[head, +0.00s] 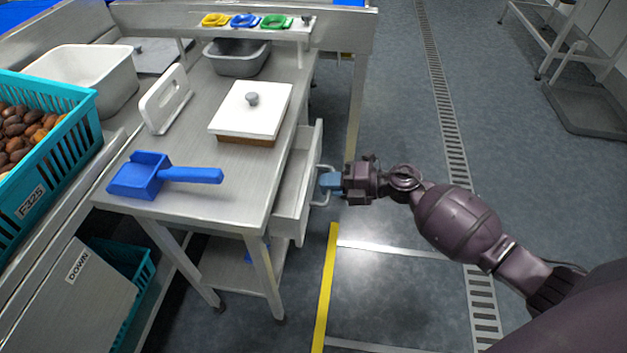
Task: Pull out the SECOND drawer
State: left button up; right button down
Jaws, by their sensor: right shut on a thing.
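A pale grey drawer (291,212) stands partly out from the right side of the steel table, with part of its inside showing. A metal bar handle (326,197) sits on its front. The fingertips hide part of the handle. From this angle I cannot tell which drawer in the stack this is. My left gripper is not in view.
The steel table (235,186) bears a blue scoop (142,178), a white-lidded box (252,112), a white upright board (165,98) and a grey tub (237,57). A teal crate of dates (62,150) stands at left. Floor right of the drawer is clear.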

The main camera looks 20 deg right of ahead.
pick_arm(q)
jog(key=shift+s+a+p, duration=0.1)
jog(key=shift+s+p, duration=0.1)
jog(key=shift+p, duration=0.15)
pick_arm(e)
jog(key=f+v, duration=0.1)
jog(key=v, duration=0.7)
jog(key=f+v, duration=0.2)
jog(key=v, duration=0.7)
jog(key=shift+s+d+f, duration=0.2)
jog(key=shift+s+d, duration=0.15)
jog(key=shift+d, duration=0.2)
jog(key=c, duration=1.2)
grip_release()
pick_arm(q)
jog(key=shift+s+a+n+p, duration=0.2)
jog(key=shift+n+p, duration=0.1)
jog(key=shift+p, duration=0.3)
pick_arm(e)
jog(key=v, duration=1)
jog(key=shift+s+d+r, duration=0.15)
jog(key=shift+s+d, duration=0.05)
jog(key=shift+d, duration=0.1)
